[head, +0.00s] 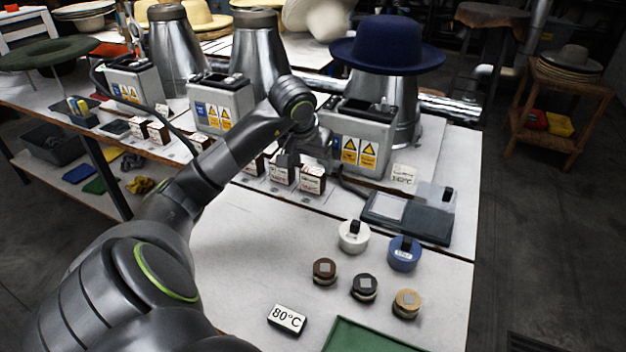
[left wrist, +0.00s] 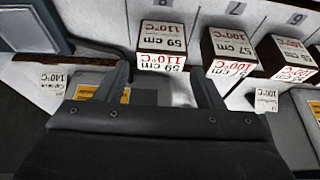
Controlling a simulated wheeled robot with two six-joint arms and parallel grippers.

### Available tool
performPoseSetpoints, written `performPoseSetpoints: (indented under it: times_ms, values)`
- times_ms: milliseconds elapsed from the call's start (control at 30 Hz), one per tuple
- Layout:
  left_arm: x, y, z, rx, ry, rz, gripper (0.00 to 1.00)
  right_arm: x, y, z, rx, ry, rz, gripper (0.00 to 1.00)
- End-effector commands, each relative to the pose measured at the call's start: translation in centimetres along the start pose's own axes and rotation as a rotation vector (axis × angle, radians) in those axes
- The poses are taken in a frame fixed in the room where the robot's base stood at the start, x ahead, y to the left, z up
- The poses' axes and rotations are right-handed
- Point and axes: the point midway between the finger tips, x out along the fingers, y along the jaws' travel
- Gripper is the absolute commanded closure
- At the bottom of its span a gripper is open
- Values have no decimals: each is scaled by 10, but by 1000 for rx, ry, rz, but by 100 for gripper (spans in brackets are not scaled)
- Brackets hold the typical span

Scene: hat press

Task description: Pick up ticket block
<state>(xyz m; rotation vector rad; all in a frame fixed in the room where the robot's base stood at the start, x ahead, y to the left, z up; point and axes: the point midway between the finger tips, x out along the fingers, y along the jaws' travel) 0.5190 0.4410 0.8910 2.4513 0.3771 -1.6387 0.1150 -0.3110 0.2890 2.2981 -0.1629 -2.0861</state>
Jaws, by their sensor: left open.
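Several white-and-dark-brown ticket blocks with size and temperature print stand in a row on the bench. In the head view, one ticket block (head: 312,182) stands right of another (head: 281,175). My left gripper (head: 287,160) is over this row, close to the blocks; its arm partly hides them. In the left wrist view, the open left gripper (left wrist: 161,70) has its two fingers apart, and a block marked 59 cm 110°C (left wrist: 162,38) shows in line with the gap. I cannot tell whether they touch. A 57 cm block (left wrist: 230,48) stands beside it. My right gripper is not in view.
A grey press box (head: 362,140) with warning labels and a blue hat (head: 386,45) stand behind the row. Round weights, including a white one (head: 353,238), a block marked 80°C (head: 287,319) and a green tray (head: 362,338) occupy the near bench.

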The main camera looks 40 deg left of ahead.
Motion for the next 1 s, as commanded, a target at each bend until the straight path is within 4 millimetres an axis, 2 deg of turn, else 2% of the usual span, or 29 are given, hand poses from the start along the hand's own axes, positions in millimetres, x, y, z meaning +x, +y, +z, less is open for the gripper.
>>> performPoseSetpoints:
  times_ms: [133, 400, 700, 967, 1000]
  values:
    - [10, 0, 2, -1, -4, 0, 38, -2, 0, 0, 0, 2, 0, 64]
    - [49, 0, 6, -1, -3, 2, 38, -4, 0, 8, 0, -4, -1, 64]
    - [54, 0, 6, 0, 0, -1, 38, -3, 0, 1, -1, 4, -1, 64]
    - [54, 0, 6, 0, 0, 0, 71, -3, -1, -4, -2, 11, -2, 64]
    - [54, 0, 6, 0, 0, 0, 72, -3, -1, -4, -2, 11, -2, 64]
